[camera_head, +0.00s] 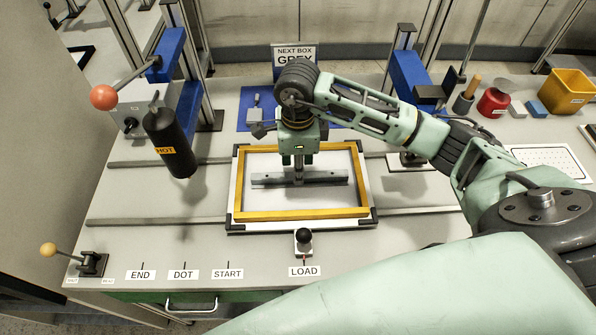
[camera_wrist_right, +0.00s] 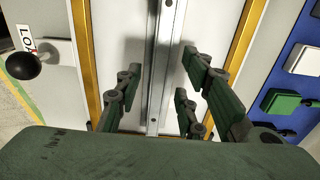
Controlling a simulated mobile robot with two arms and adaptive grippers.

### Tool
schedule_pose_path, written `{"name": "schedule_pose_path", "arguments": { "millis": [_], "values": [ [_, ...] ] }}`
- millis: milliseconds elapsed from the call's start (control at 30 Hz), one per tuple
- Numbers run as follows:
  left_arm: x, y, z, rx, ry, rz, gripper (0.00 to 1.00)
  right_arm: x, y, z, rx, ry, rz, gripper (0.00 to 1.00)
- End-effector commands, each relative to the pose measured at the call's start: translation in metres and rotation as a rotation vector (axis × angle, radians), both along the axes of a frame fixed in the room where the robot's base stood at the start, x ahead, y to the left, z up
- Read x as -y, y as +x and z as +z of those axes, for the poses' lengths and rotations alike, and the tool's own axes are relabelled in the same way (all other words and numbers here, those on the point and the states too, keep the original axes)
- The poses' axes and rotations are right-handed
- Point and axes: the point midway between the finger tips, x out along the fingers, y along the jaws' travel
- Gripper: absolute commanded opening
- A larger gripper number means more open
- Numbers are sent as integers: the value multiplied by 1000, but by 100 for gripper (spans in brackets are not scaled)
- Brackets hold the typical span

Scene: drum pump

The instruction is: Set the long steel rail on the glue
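The long steel rail (camera_head: 330,178) lies left to right inside the yellow frame (camera_head: 300,214), over a white panel (camera_head: 270,163). In the right wrist view the rail (camera_wrist_right: 160,60) runs up the middle of the picture. My right gripper (camera_head: 299,172) points straight down at the rail's middle. In the wrist view its fingers (camera_wrist_right: 158,98) stand on both sides of the rail, with gaps visible, so it looks open. I cannot tell whether the rail touches the panel. No glue shows; the area under the rail is hidden. My left gripper is out of view.
A black HOT cylinder (camera_head: 168,140) hangs left of the frame. A black knob (camera_head: 303,238) stands at its front edge, by the LOAD label (camera_head: 304,271). Blue posts (camera_head: 410,75) rise behind on the right. A red pot (camera_head: 493,101) and yellow bin (camera_head: 567,92) stand far right.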

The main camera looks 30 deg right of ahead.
Motion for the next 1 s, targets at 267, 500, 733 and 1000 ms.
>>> {"name": "schedule_pose_path", "arguments": {
  "millis": [267, 500, 733, 1000],
  "values": [
    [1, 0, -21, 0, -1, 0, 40, 0, 2, 60, 8, 2, -1, 36],
    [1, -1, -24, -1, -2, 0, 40, 0, 1, 91, 4, 0, -1, 36],
    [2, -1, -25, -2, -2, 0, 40, 0, 0, 96, 0, 1, -1, 36],
    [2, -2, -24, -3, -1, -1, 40, 0, 0, 96, 0, 1, -1, 36]
  ]
}}
